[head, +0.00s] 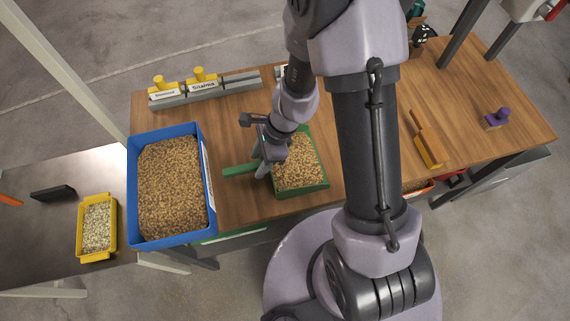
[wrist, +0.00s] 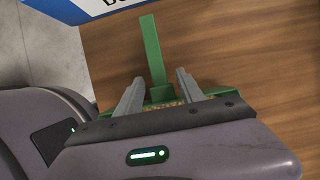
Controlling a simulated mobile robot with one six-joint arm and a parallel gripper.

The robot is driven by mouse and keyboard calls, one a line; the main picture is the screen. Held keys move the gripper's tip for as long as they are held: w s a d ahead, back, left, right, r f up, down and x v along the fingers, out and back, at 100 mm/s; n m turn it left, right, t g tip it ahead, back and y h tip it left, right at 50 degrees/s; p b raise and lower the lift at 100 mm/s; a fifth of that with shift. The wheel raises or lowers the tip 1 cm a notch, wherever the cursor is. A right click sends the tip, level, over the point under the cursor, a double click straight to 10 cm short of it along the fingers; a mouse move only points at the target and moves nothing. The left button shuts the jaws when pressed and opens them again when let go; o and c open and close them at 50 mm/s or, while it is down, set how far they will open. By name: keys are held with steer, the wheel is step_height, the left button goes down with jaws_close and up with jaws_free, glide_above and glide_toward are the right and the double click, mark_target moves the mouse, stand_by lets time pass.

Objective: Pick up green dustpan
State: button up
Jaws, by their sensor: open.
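The green dustpan (head: 324,164) lies on the wooden table, filled with brown grain-like pellets. Its green handle (head: 238,170) points left toward the blue bin. My gripper (head: 262,168) is over the base of the handle, where it joins the pan. In the wrist view, my gripper (wrist: 157,80) is open, with one finger on each side of the green handle (wrist: 152,50). The fingers look apart from the handle. Much of the pan is hidden behind my gripper body in the wrist view.
A blue bin (head: 207,165) of pellets stands left of the dustpan. A yellow tray (head: 82,228) sits on the lower left surface. A yellow-edged brush (head: 432,152) and a purple-handled tool (head: 495,119) lie at right. A grey rack (head: 235,86) is behind.

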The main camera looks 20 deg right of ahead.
steer(key=shift+b+x, duration=0.3)
steer(key=shift+x, duration=0.9)
steer(key=shift+r, duration=0.15)
jaws_close()
